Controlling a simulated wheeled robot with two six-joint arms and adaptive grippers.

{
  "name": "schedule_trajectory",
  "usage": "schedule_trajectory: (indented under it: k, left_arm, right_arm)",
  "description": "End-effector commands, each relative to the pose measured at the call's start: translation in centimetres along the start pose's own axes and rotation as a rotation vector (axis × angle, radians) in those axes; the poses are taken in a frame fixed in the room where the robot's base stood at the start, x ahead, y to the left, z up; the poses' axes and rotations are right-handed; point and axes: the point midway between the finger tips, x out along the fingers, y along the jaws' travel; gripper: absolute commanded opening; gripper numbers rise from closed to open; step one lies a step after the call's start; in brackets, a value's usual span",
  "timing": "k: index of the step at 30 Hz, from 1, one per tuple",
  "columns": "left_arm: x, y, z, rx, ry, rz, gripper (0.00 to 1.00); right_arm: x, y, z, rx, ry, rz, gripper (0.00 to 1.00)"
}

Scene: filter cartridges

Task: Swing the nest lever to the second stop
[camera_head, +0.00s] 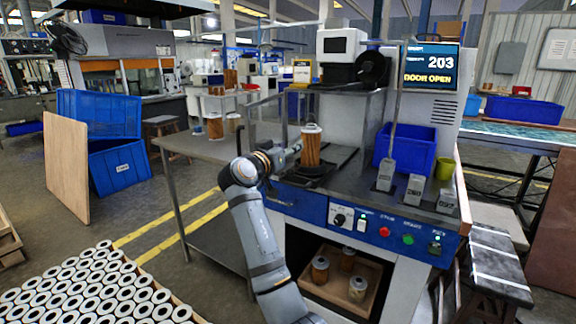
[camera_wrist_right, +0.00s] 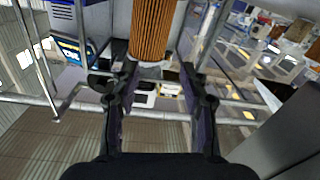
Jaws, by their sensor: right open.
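The cartridge also shows at the top of the right wrist view (camera_wrist_right: 153,32). My right gripper (camera_head: 296,149) is just left of the cartridge in the head view. In the wrist view its two fingers (camera_wrist_right: 160,72) are spread, with the cartridge beyond and between their tips; I cannot tell whether they touch it. I cannot clearly make out the nest lever; my gripper may cover part of it. My left gripper is out of view.
A frame with clear panels and posts stands around the nest. A screen (camera_head: 431,67) reads "203" and "DOOR OPEN". A blue bin (camera_head: 405,148) and several grey labelled blocks stand to the right. A grey side table (camera_head: 196,149) adjoins on the left.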

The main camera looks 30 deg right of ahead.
Motion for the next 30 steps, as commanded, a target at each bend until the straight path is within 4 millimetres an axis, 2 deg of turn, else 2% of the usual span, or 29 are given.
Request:
schedule_trajectory:
  k: [4, 12, 17, 22, 24, 26, 27, 30]
  left_arm:
    - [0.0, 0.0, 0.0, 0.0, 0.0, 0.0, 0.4]
    - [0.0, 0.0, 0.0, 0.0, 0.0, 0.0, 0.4]
    - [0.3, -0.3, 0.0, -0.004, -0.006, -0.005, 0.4]
    - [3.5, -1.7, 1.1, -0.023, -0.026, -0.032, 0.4]
    - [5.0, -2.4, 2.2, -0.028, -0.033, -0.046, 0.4]
    - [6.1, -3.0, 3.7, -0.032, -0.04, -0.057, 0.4]
    - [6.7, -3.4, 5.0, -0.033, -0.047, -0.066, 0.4]
    - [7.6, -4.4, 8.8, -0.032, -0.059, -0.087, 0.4]
  right_arm:
    - [0.0, 0.3, -1.5, 0.0, 0.0, 0.001, 0.44]
    - [0.0, 0.4, -1.7, -0.001, 0.0, 0.001, 0.44]
    - [1.1, 1.2, -1.0, 0.051, 0.003, 0.005, 0.24]
    - [4.9, 6.2, 2.8, 0.359, 0.049, -0.02, 0.01]
    - [5.6, 8.4, 4.0, 0.506, 0.071, -0.066, 0.0]
    - [5.7, 10.3, 4.6, 0.64, 0.08, -0.128, 0.0]
    - [5.4, 11.5, 4.8, 0.738, 0.073, -0.186, 0.0]
    - [3.4, 13.4, 5.1, 0.978, -0.011, -0.356, 0.0]
